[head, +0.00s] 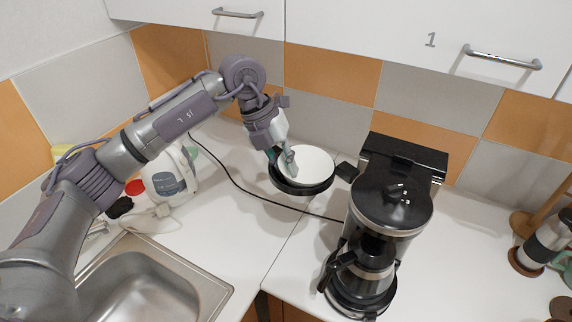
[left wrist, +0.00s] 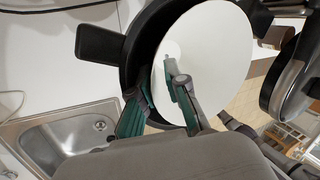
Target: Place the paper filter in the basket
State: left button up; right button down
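The paper filter (head: 312,163) is a white disc at the black filter basket (head: 296,189), off-centre towards the back right, with the dark rim showing at front left. In the left wrist view the filter (left wrist: 222,50) covers much of the basket (left wrist: 148,42), whose handle (left wrist: 100,43) points left. I cannot tell whether the filter rests on the bottom. My left gripper (head: 284,162) is at the filter's left edge. In the left wrist view its fingers (left wrist: 158,88) stand apart, one over the filter's face, the other by the basket's inner wall. My right gripper is not in view.
A black coffee maker (head: 392,200) stands right of the basket, close to its handle (head: 347,172). A steel sink (head: 150,285) lies front left. A French press (head: 545,240) is far right. Cabinets hang above.

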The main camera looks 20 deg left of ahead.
aim_at(282, 157)
pick_arm(q)
jog(key=shift+r, duration=0.25)
jog(key=shift+a+r+p, duration=0.1)
jog(key=shift+r+p, duration=0.45)
jog(key=shift+p, duration=0.15)
jog(key=b+v, duration=0.2)
jog(key=shift+a+r, duration=0.2)
jog(key=shift+a, duration=0.1)
jog(key=b+v, duration=0.3)
jog(key=v, duration=0.6)
jog(key=shift+d, duration=0.15)
